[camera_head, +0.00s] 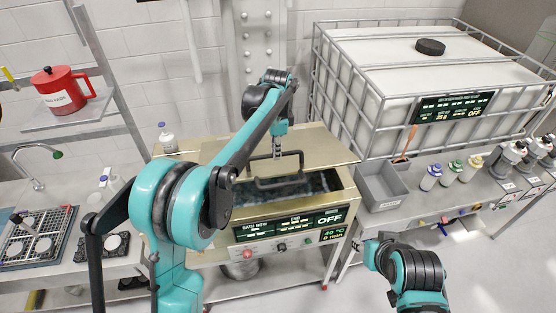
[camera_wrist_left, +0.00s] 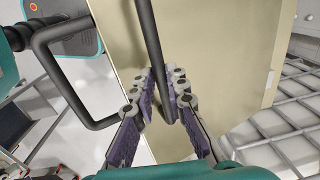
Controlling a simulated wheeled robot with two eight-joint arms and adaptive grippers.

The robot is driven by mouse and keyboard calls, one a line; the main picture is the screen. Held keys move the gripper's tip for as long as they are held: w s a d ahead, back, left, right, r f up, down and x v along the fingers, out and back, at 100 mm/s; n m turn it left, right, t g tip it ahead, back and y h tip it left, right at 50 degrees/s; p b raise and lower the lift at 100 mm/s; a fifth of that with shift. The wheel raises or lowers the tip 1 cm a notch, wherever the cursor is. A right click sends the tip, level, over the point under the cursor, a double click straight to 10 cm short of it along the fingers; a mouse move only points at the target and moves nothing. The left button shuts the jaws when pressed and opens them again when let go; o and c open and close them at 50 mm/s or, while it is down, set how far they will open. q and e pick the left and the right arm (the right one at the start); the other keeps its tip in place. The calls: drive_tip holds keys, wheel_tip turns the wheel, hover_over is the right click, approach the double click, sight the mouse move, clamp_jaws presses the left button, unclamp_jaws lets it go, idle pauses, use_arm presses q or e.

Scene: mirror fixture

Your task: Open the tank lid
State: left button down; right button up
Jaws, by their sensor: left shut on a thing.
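The tank (camera_head: 290,230) is a metal bath in the middle of the head view, with a display panel reading OFF on its front. Its gold lid (camera_head: 318,146) is raised and tilted, and dark liquid (camera_head: 310,186) shows below it. The lid's black handle (camera_head: 268,184) is a bent bar. My left gripper (camera_head: 278,154) is shut on the handle. In the left wrist view its fingers (camera_wrist_left: 165,112) close around the handle's bar (camera_wrist_left: 150,45), against the beige lid (camera_wrist_left: 215,70). My right arm shows at the lower right, but its gripper is not in view.
A grey bin (camera_head: 381,188) stands just right of the tank, with small bottles (camera_head: 450,172) beyond it. A large caged white container (camera_head: 400,70) stands behind. A red jug (camera_head: 62,92) sits on the left shelf. A small bottle (camera_head: 167,138) stands behind the tank's left side.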

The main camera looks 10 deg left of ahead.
use_arm(q)
drive_tip(key=w+a+r+p, duration=0.2)
drive_tip(key=w+r+p, duration=0.3)
drive_tip(key=r, duration=0.2)
drive_tip(key=shift+w, duration=0.4)
